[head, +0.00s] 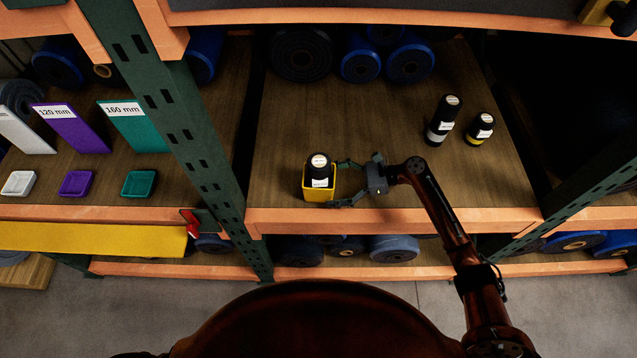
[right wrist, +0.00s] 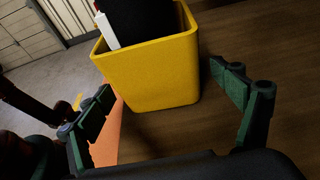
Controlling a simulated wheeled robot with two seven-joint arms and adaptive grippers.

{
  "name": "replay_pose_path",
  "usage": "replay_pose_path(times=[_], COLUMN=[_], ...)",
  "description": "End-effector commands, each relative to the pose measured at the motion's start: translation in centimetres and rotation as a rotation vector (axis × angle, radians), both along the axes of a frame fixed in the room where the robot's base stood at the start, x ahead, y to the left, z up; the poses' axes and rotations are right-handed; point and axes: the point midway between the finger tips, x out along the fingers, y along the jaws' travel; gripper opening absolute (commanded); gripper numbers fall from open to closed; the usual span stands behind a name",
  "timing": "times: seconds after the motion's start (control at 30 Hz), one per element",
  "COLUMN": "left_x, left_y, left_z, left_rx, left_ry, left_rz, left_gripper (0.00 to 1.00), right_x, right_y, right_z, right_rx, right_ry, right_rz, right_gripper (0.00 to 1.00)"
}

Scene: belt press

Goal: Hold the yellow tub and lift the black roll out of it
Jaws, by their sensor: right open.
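The yellow tub (head: 319,197) stands near the front edge of the middle shelf. The black roll (head: 319,168) stands upright in it, its top with a pale label rising above the rim. My right gripper (head: 343,184) is open, just right of the tub, with its fingers pointing at it. In the right wrist view, the tub (right wrist: 155,72) is ahead between the open fingers (right wrist: 162,98), with a gap between the right finger and the tub. The roll (right wrist: 150,18) shows partly, with a white label, cut off at the top. My left gripper is not in view.
Blue and black rolls (head: 360,60) lie at the back. A green post (head: 185,130) stands left of the tub. The shelf's middle (head: 340,115) is clear.

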Motion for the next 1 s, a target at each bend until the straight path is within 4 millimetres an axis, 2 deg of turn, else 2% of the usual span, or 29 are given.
replay_pose_path(times=[0.03,0.2,0.63,1.0], left_x=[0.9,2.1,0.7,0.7], left_y=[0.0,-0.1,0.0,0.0], left_z=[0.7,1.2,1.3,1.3], left_rx=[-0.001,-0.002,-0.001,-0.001], left_ry=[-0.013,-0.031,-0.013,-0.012], left_rz=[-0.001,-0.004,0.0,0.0], left_gripper=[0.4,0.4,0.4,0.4], right_x=[0.1,0.1,0.1,0.1], right_y=[0.7,2.1,2.7,2.7], right_z=[0.7,0.1,-0.3,-0.3], right_rx=[0.002,0.002,0.0,0.0], right_ry=[-0.006,-0.006,-0.007,-0.006], right_rz=[0.002,0.002,0.002,0.002], right_gripper=[0.87,0.87,0.87,0.61])
